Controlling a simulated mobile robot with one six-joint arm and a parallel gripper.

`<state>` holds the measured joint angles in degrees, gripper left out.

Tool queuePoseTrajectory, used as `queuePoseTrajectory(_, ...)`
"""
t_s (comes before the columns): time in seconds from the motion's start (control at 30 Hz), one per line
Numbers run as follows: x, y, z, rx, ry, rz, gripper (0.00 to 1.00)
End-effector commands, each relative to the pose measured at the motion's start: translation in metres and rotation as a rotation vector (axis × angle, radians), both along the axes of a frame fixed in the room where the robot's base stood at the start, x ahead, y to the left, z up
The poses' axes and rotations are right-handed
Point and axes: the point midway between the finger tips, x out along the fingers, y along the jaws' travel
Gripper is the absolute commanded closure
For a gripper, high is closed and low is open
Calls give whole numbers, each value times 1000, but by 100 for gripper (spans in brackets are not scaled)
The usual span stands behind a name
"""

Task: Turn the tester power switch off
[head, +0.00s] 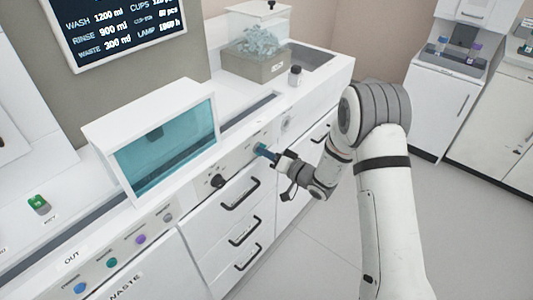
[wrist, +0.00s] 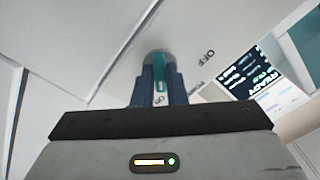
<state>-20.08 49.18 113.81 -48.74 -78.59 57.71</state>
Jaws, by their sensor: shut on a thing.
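The tester power switch, a teal handle on a round grey mount, sits on the white cabinet front in the head view (head: 260,147). It also shows in the wrist view (wrist: 158,68), upright in the picture between the two dark blue fingers of my gripper (wrist: 158,86). The fingers are shut on its sides. A small label shows between the fingers, partly hidden and hard to read. In the head view my gripper (head: 270,154) reaches the switch from the right.
A black knob (head: 218,181) is left of the switch, above drawers with dark handles (head: 243,194). A teal-windowed box (head: 160,140) stands on the counter. A clear bin (head: 255,45) and small bottle (head: 295,75) are behind. The floor at right is clear.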

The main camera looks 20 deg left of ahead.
Motion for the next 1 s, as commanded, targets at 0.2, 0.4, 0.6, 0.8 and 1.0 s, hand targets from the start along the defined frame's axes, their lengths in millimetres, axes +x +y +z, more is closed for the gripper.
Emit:
queuePoseTrajectory(0.2, 0, 0, 0, 0, 0, 0, 100)
queuePoseTrajectory(0.4, 0, 0, -2, -9, -22, -1, 100)
queuePoseTrajectory(0.6, 0, -1, -4, -42, -105, -1, 100)
queuePoseTrajectory(0.8, 1, -1, -6, -102, -253, -3, 100)
queuePoseTrajectory(1.0, 1, -1, -7, -174, -429, -3, 100)
